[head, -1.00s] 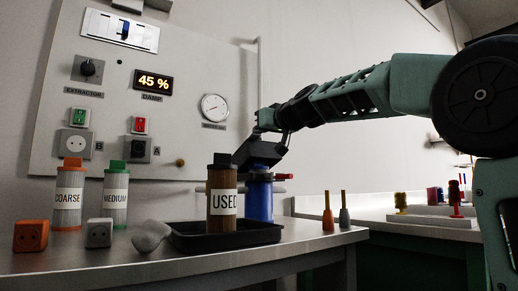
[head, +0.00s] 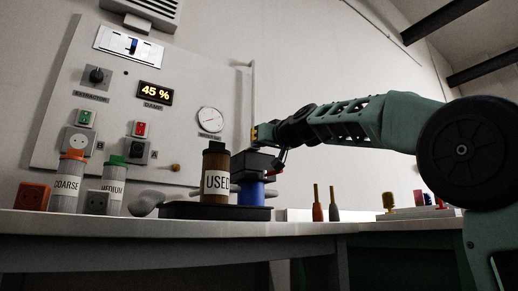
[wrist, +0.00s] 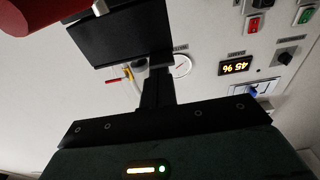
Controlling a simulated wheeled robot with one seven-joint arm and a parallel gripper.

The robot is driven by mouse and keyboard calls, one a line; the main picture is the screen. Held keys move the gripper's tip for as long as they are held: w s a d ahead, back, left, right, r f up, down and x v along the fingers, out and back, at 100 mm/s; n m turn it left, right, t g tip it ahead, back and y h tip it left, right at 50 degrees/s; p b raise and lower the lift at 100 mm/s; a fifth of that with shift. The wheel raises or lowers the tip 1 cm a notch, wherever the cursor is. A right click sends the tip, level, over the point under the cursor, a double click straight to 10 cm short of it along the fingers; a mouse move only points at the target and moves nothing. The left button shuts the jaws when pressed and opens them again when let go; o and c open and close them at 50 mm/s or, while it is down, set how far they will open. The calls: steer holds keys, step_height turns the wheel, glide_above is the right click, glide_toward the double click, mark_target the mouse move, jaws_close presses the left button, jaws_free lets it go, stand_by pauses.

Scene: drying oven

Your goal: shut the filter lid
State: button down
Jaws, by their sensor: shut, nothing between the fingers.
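The blue filter housing (head: 251,193) stands behind the black tray, its left side hidden by the jar marked USED. My gripper (head: 256,162) is just above the housing's top, its dark body roughly level. Its fingers are shut with nothing between them. A small red part (head: 280,167) shows at its right. The lid cannot be told apart from my dark gripper in the head view, so I cannot tell whether it is open or shut, or touched. In the wrist view my gripper (wrist: 155,90) shows as a dark narrow shape against the wall panel.
The brown USED jar (head: 215,175) stands in the black tray (head: 175,211), close by on the left. COARSE (head: 67,185) and MEDIUM (head: 114,183) canisters stand farther left. The control panel (head: 185,95) is behind.

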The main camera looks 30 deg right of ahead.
steer(key=shift+s+f+b, duration=0.15)
steer(key=shift+f+b, duration=0.3)
steer(key=shift+f, duration=0.05)
